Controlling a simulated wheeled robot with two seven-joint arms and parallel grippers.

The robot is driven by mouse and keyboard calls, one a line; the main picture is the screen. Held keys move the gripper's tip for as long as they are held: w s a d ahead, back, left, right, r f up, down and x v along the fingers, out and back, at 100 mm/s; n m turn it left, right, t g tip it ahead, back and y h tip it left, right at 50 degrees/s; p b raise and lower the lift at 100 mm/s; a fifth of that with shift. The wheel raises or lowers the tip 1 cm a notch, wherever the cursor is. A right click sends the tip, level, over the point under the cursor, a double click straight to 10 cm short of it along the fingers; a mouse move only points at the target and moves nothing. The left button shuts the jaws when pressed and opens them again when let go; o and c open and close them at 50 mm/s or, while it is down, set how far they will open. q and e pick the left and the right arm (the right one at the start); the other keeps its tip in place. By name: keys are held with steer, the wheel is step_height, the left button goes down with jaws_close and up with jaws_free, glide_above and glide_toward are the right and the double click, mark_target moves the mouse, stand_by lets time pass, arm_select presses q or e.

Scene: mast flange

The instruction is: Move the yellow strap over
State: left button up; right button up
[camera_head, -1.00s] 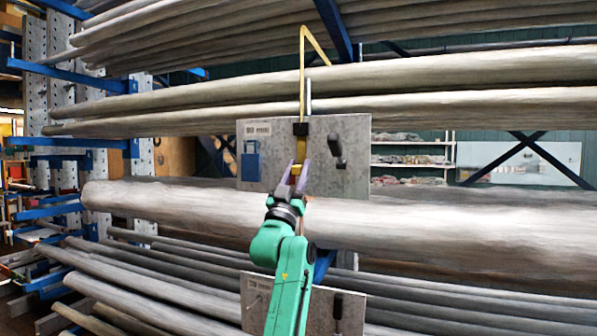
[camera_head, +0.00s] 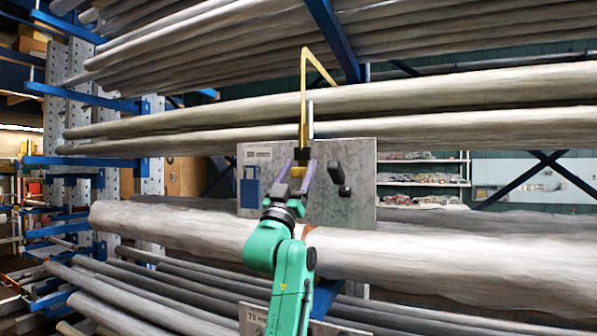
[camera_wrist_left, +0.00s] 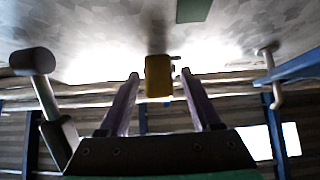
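The yellow strap (camera_head: 303,95) stands as a thin upright strip above the grey plate (camera_head: 350,210). It bends sharply at the top and slopes down to the right behind. Its thicker yellow lower end is at the plate's face, and in the left wrist view this yellow block (camera_wrist_left: 158,77) lies between the fingertips. My left gripper (camera_head: 300,164) is open, with a finger on either side of the yellow end. The left wrist view shows a gap on both sides. My right gripper is not in view.
Long grey logs or bars (camera_head: 460,245) lie on blue rack arms (camera_head: 85,162) above, behind and below the plate. A dark peg (camera_head: 340,178) sticks out right of the gripper. A blue padlock shape (camera_head: 250,187) is on the plate's left.

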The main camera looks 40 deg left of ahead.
arm_select(q)
steer(key=shift+f, duration=0.25)
steer(key=b+v, duration=0.9)
steer(key=v, duration=0.5)
steer(key=shift+s, duration=0.2)
steer(key=shift+d+r, duration=0.1)
